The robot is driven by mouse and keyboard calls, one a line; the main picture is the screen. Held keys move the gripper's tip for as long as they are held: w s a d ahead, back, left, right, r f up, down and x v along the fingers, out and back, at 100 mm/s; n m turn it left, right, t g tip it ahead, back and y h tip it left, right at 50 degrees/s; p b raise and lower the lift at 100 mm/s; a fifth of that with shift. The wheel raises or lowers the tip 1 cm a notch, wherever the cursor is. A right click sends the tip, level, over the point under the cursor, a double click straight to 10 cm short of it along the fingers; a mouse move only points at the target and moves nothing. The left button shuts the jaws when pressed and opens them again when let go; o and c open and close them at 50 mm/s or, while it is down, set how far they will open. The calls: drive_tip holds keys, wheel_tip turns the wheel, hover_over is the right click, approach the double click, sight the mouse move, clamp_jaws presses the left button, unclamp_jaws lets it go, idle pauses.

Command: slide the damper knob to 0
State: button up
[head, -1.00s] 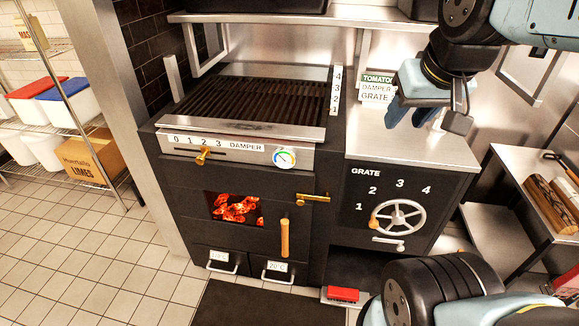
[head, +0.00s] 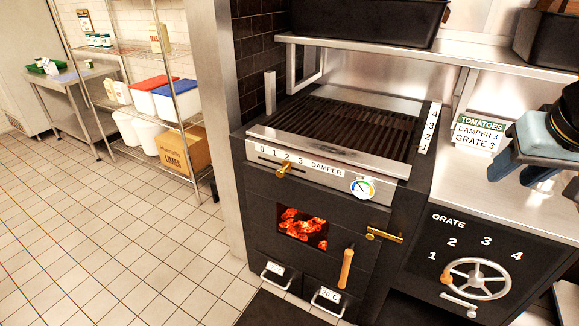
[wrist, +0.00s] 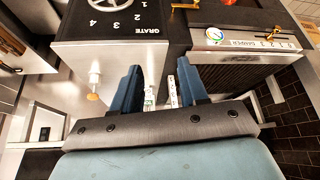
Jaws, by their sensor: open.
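The brass damper knob (head: 284,170) sits on the slot below the damper scale (head: 310,163), under about the 2. The scale reads 0 to 3 from left to right on the grill's front. The damper scale also shows upside down at the top right of the wrist view (wrist: 245,43). My gripper (head: 517,172) is at the right edge of the head view, over the steel counter and well to the right of the knob. In the wrist view my gripper's two blue fingers (wrist: 158,88) are apart with nothing between them.
A sign (head: 480,133) on the counter reads tomatoes, damper 3, grate 3. The grate wheel (head: 476,279) is below the counter. A gauge (head: 362,187) and a door handle (head: 346,268) are near the knob. The tiled floor (head: 130,250) at left is clear.

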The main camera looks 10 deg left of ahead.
drive_tip(key=shift+o, duration=1)
drive_tip(key=shift+w, duration=0.3)
drive_tip(key=w+a+f+n+g+h, duration=0.1)
drive_tip(key=w+a+f+n+h, duration=0.3)
drive_tip(key=w+a+f+n, duration=0.5)
drive_tip(key=w+a+f+n+g+h, duration=0.1)
drive_tip(key=w+a+f+n+h, duration=0.45)
drive_tip(key=w, duration=0.55)
drive_tip(key=n+t+y, duration=0.5)
drive_tip(key=n+t, duration=0.9)
drive_tip(key=n, duration=0.5)
approach(279, 174)
drive_tip(key=shift+m, duration=0.25)
drive_tip(key=x, duration=1)
drive_tip(key=shift+w+d, duration=0.1)
drive_tip(key=shift+w, duration=0.25)
